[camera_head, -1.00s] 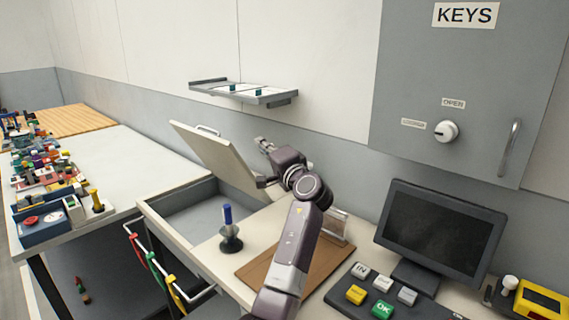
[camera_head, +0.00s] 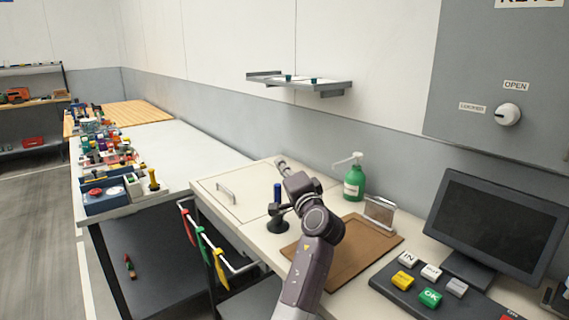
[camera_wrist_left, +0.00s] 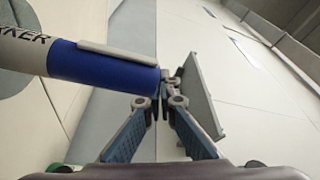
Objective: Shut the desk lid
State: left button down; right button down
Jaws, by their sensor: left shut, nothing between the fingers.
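The desk lid (camera_head: 250,181) is a cream panel with a pale bar handle (camera_head: 226,193). It lies flat over the desk compartment, level with the desktop, and I see no gap along its visible edges. The compartment's inside is hidden. My left gripper (camera_head: 281,164) is shut and empty at the lid's far right corner; I cannot tell whether it touches the lid. Its fingers also show in the left wrist view (camera_wrist_left: 165,98). My right gripper is not in view.
A blue-capped marker (camera_head: 277,193) stands in a dark holder beside my left arm; it looms close in the wrist view (camera_wrist_left: 100,65). A green pump bottle (camera_head: 354,183), brown mat (camera_head: 375,240) and monitor (camera_head: 490,225) stand right. A wall shelf (camera_head: 310,88) hangs above.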

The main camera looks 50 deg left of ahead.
pick_arm(q)
jog(key=shift+f, duration=0.1)
dwell(0.4)
jog(key=v, duration=1.2)
